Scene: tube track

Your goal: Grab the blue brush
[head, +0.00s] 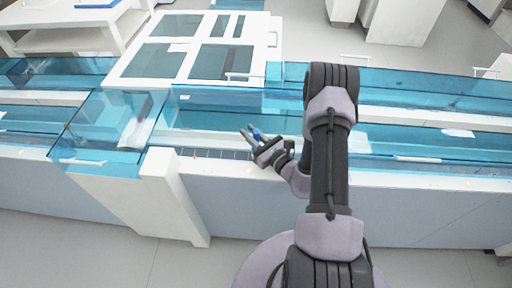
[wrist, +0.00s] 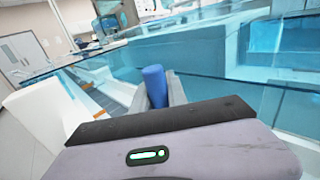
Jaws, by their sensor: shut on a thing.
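The blue brush (wrist: 154,86) stands between the fingers of my gripper (wrist: 158,92) in the wrist view. Only its blue rounded end shows there; the rest is hidden behind the gripper body. In the head view the brush (head: 257,135) is a small blue spot between the fingertips of my gripper (head: 252,134). My gripper is shut on it, near the front edge of the tube track, by the opening in the blue clear cover.
The tube track (head: 430,180) runs across the view with blue clear covers (head: 215,100). A white panel frame (head: 190,47) lies behind. A white post (head: 170,190) stands at front left. A white table (head: 75,35) is at back left. Grey floor (head: 420,270) is clear in front.

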